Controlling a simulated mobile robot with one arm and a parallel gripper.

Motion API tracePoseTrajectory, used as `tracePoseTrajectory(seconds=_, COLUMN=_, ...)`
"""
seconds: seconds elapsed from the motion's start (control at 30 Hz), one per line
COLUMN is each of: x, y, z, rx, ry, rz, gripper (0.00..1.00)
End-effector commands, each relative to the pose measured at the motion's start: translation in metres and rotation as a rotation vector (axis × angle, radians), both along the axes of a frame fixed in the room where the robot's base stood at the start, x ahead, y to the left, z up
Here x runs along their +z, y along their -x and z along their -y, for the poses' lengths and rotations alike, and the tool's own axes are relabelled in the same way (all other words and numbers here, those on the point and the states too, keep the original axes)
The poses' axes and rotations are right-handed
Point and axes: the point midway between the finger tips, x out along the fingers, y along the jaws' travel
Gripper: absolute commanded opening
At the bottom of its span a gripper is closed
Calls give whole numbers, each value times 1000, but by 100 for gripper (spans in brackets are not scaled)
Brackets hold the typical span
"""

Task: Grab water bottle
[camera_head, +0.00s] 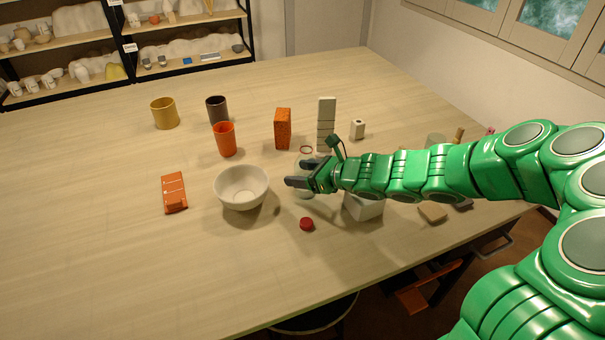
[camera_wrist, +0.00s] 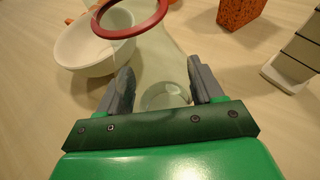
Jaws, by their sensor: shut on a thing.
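The water bottle (camera_head: 305,192) is clear and see-through, with a red ring at its top, and stands on the table right of the white bowl. In the wrist view its clear body (camera_wrist: 158,62) lies between my two grey fingers, and the red ring (camera_wrist: 133,27) shows above them. My gripper (camera_head: 299,173) reaches in from the right and is shut on the bottle, one finger on each side. The fingers hide part of the bottle in the head view.
The white bowl (camera_head: 241,188) is close on the left. A red cap (camera_head: 306,224) lies in front. Behind stand an orange block (camera_head: 283,128), a tall pale block (camera_head: 326,122) and an orange cup (camera_head: 225,139). A white box (camera_head: 363,207) is under my arm. The front left table is clear.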

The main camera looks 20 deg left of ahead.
Motion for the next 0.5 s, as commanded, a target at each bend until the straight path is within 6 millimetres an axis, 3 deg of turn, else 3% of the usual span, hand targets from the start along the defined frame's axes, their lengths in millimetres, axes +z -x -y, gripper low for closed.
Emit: tracePoseTrajectory(seconds=0.5, x=33, y=2, z=2, rx=0, ry=-1, rz=3, gripper=28)
